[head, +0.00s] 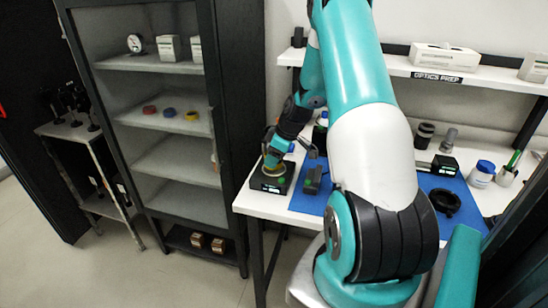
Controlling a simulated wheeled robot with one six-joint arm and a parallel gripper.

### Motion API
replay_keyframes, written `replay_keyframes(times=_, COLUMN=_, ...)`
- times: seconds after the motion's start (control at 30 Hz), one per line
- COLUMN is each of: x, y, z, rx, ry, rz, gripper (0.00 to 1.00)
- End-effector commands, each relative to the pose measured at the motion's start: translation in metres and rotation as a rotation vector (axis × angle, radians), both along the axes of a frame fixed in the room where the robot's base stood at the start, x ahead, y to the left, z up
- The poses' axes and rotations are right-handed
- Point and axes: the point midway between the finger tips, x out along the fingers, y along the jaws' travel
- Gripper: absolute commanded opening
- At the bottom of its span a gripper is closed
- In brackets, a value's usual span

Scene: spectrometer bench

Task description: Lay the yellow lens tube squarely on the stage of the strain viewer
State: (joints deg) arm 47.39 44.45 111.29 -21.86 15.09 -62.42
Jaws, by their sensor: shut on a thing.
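My gripper (273,158) is at the left end of the white bench, pointing down over a low black instrument (271,184) with a small lit label on its front, which looks like the strain viewer. The gripper is shut on a small yellowish round thing (273,171), taken to be the yellow lens tube. It shows just at the top of the black instrument, mostly hidden by the gripper. At this size I cannot tell whether it touches the stage or lies level.
A small black device (313,180) stands right of the instrument, on the blue mat (308,203). A glass-fronted cabinet (232,120) stands left of the bench, with red, blue and yellow (192,116) round pieces on a shelf. Jars (481,174) stand at the right. My arm hides the bench middle.

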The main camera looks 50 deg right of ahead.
Motion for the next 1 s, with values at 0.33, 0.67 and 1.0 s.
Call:
replay_keyframes(times=0.33, x=0.000, y=0.000, z=-0.013, rx=-0.001, ry=-0.001, rz=0.001, gripper=0.31)
replay_keyframes(times=0.67, x=0.000, y=0.000, z=-0.015, rx=-0.001, ry=0.000, rz=0.000, gripper=0.82)
replay_keyframes(times=1.0, x=-0.002, y=-0.002, z=-0.006, rx=-0.004, ry=-0.004, rz=-0.002, gripper=0.82)
